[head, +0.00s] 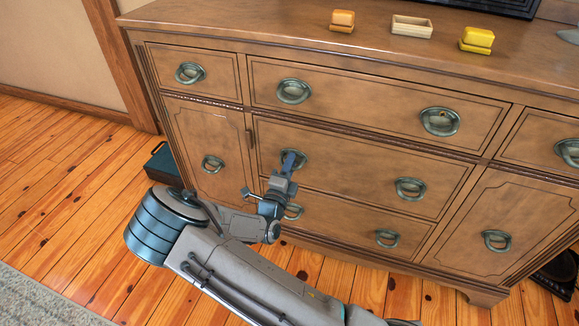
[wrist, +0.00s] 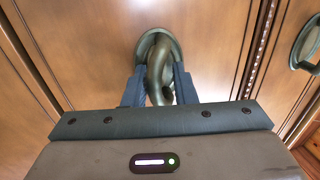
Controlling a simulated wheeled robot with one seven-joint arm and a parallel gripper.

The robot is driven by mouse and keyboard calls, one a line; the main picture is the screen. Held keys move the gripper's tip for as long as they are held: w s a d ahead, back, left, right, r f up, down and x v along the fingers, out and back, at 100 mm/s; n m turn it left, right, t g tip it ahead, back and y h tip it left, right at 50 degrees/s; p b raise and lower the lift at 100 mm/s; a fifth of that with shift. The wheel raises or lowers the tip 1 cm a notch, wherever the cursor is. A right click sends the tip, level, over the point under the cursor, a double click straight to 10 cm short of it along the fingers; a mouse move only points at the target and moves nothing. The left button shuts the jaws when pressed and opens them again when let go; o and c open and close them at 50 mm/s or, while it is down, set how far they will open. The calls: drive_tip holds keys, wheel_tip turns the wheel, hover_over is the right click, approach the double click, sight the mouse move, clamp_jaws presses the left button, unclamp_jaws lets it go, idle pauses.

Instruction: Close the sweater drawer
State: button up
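The wooden dresser (head: 340,130) has several drawers with dark oval ring handles. My gripper (head: 289,162) is at the left handle (head: 301,156) of the middle drawer (head: 350,165), in the centre column. In the wrist view my gripper (wrist: 160,88) has one finger on each side of the ring handle (wrist: 158,50), and the fingers appear closed onto it. The drawer front (wrist: 90,40) fills most of that view. I see no clear gap around the middle drawer, and its contents are hidden. No drawer shows a label or a sweater.
Two small boxes, orange (head: 342,20) and yellow (head: 478,40), and a wooden tray (head: 411,27) stand on the dresser top. A dark green box (head: 161,165) sits on the floor at its left. A dark object (head: 558,275) lies at the lower right. Plank floor (head: 60,200) is clear at left.

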drive_tip(key=shift+f, duration=0.1)
drive_tip(key=shift+s+f, duration=0.1)
drive_tip(key=shift+s, duration=0.2)
drive_tip(key=p+v, duration=0.3)
drive_tip(key=v, duration=1)
drive_tip(key=shift+a, duration=0.15)
drive_tip(key=shift+s+r, duration=0.1)
drive_tip(key=shift+r, duration=0.15)
